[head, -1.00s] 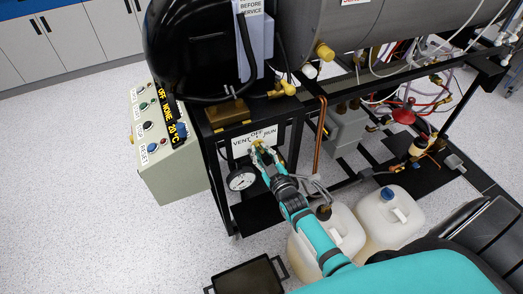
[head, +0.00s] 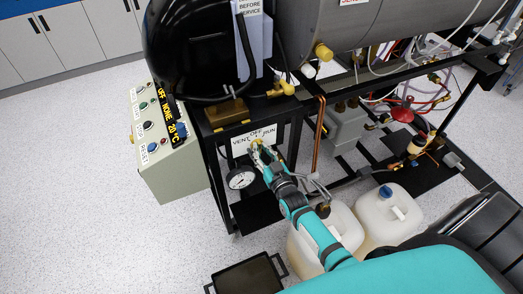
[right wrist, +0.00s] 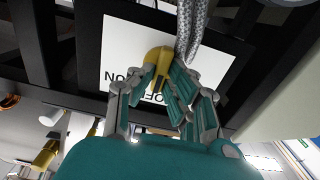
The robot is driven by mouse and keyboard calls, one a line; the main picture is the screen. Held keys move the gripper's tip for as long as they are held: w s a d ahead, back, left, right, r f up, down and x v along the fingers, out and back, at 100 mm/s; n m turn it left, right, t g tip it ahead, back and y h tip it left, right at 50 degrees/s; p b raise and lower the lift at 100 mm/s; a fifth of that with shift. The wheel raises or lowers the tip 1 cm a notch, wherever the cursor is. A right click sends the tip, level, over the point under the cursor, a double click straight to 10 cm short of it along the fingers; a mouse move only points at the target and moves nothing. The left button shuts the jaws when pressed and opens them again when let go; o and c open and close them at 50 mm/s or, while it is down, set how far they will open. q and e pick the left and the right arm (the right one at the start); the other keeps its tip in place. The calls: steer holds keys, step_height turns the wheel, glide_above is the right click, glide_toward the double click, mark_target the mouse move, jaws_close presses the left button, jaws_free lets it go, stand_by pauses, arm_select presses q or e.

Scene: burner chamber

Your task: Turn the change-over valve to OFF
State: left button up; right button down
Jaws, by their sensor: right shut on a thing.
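The change-over valve's yellow handle (head: 256,142) sits on a white label plate (head: 240,150) marked VENT, OFF and RUN, on the black frame. My right gripper (head: 258,150) is at the plate with its fingers around the handle. In the right wrist view the yellow handle (right wrist: 158,60) lies between the fingers of my right gripper (right wrist: 160,78), which is shut on it. The plate (right wrist: 118,50) shows upside down there, and the fingers hide part of its lettering. I cannot tell exactly which mark the handle points to. My left gripper is not in view.
A round gauge (head: 241,178) is just left of my right gripper. A copper pipe (head: 319,130) rises to its right. Two white jugs (head: 395,215) stand near my right forearm. A control box (head: 165,150) stands left, and a black tray (head: 247,278) is on the floor.

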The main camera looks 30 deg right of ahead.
steer(key=c, duration=1.3)
jaws_free()
steer(key=shift+c, duration=0.2)
steer(key=shift+s, duration=0.15)
steer(key=s, duration=1.1)
steer(key=shift+s+a, duration=0.35)
steer(key=shift+s, duration=0.05)
